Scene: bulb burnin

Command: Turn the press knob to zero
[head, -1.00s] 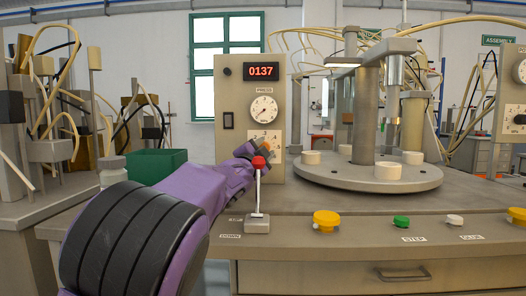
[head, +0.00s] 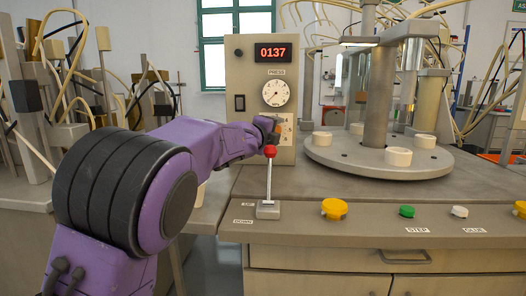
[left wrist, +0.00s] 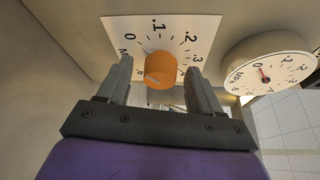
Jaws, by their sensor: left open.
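The press knob (left wrist: 161,70) is orange and sits on a white scale plate (left wrist: 188,28) marked 0, .1, .2, .3 and on. My left gripper (left wrist: 159,66) is open, with one finger on each side of the knob and small gaps visible. The knob's exact setting is hard to read. In the head view my left gripper (head: 266,125) is in front of the scale plate (head: 288,133) and hides most of the knob. The press gauge (head: 276,93) is above the plate; in the left wrist view its red needle is near 0. My right gripper is not in view.
A red-topped lever (head: 269,180) stands just in front of the panel, close to my left gripper. The display (head: 273,52) reads 0137. A round turntable (head: 380,160) with white pucks is on the right. Yellow (head: 334,208) and green (head: 407,211) buttons line the front edge.

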